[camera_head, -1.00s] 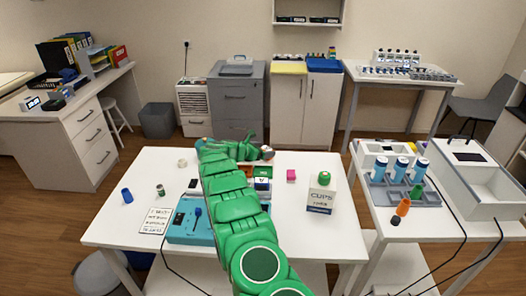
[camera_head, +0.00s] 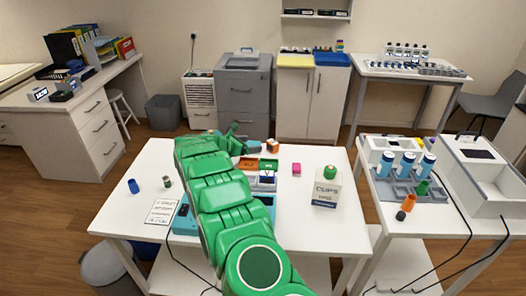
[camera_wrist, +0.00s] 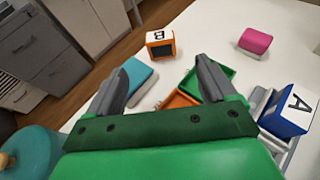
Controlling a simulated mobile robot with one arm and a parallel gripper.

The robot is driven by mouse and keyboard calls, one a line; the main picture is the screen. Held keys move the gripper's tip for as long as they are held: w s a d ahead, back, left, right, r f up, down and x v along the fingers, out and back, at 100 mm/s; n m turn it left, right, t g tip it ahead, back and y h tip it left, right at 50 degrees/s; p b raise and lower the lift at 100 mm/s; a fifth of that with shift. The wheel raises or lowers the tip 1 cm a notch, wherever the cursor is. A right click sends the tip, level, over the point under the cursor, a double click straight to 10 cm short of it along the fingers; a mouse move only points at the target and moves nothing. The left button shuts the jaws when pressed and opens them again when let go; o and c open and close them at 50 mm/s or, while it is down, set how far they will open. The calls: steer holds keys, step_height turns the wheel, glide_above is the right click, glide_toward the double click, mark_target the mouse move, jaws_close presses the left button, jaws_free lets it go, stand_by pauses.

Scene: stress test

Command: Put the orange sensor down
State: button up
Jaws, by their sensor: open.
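The orange sensor, an orange block with a dark front panel and a letter B on top (camera_wrist: 161,45), stands on the white table just beyond my fingertips in the wrist view. It shows in the head view (camera_head: 272,147) right of my gripper (camera_head: 238,142). In the wrist view my gripper (camera_wrist: 162,75) is open, with nothing between its two grey fingers, and apart from the sensor. A tray with an orange compartment (camera_wrist: 178,100) and a green compartment (camera_wrist: 222,73) lies partly under the right finger.
A pink block (camera_wrist: 255,41) lies on the table, and a teal-blue block (camera_wrist: 138,72) lies beside the left finger. A CUPS box (camera_head: 326,194) with a green-topped item stands at right. Table space around the pink block is clear.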

steer(key=shift+a+r, duration=0.1)
steer(key=shift+r, duration=0.05)
steer(key=w+a+r+n+t+y, duration=0.1)
steer(key=w+r+n+t+y, duration=0.2)
steer(key=r+n, duration=0.5)
steer(key=w+a+r+n+t+y, duration=0.2)
steer(key=r+n+y, duration=0.3)
steer(key=r, duration=0.7)
steer(key=s+r+n+g+y, duration=0.3)
steer(key=s+r+n+y, duration=0.4)
steer(key=s+r+n, duration=0.5)
steer(key=s+d+f+n+g+h, duration=0.1)
steer(key=s+d+f+n+g, duration=0.3)
steer(key=s+d, duration=0.6)
steer(key=s+d+f+n+g+h, duration=0.2)
steer(key=s+d+n, duration=0.7)
steer(key=s, duration=2)
steer(key=s+d+f+n+g+h, duration=0.2)
steer(key=s+d+f+n+g, duration=0.4)
steer(key=s+d, duration=0.6)
steer(key=s+n+g, duration=0.1)
steer(key=s, duration=0.6)
steer(key=shift+s+d+f, duration=0.3)
steer(key=shift+s+f, duration=0.05)
